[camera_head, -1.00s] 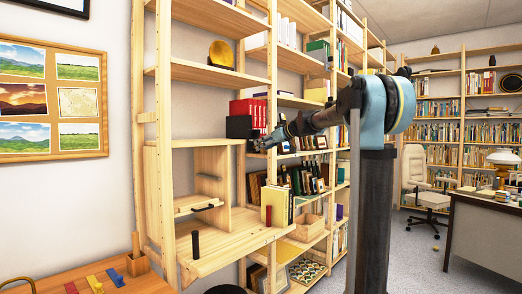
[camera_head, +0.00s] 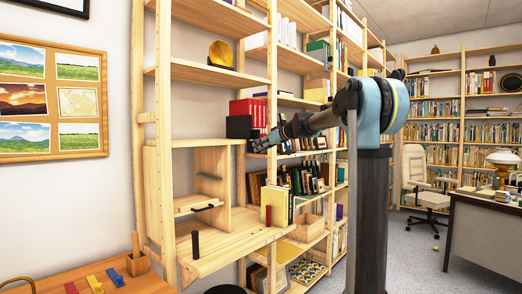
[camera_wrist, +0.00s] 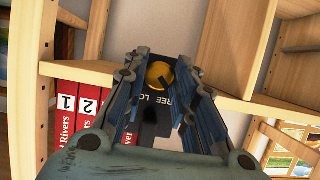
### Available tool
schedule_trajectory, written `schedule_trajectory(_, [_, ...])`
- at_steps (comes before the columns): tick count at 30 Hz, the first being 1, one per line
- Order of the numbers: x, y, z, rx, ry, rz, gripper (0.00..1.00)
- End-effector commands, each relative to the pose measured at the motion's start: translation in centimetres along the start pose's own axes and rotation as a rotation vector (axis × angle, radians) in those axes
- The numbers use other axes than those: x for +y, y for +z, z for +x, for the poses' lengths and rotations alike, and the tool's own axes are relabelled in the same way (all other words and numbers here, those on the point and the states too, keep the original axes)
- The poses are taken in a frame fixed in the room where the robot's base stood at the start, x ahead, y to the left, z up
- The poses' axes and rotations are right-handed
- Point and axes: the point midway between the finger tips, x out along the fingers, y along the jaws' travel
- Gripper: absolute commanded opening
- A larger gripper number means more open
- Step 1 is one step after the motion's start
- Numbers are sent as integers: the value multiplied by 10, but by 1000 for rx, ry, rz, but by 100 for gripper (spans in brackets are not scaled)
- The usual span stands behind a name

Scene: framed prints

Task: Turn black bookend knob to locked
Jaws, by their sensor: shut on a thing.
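The black bookend (camera_head: 238,127) stands on a shelf beside the red binders, in the middle of the head view. In the wrist view its dark face carries a round yellow knob (camera_wrist: 160,74) with a dark mark on it. Parts of white lettering, "REE" and "LO", show below the knob; the fingers hide the rest. My gripper (camera_wrist: 158,70) has one finger on each side of the knob and is shut on it. In the head view my gripper (camera_head: 256,145) reaches the bookend from the right, and the knob cannot be made out.
Wooden uprights and shelf boards (camera_wrist: 225,98) lie close around my gripper. A desk (camera_head: 483,240) stands at the right, with open floor between it and the shelves.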

Motion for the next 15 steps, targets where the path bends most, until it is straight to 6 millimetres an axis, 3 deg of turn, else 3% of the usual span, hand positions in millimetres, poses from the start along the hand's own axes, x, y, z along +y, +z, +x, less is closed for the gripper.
schedule_trajectory(8, [2, 0, 0, 0, -30, 74, 2])
schedule_trajectory(15, [3, 0, 0, 0, -98, 238, 2])
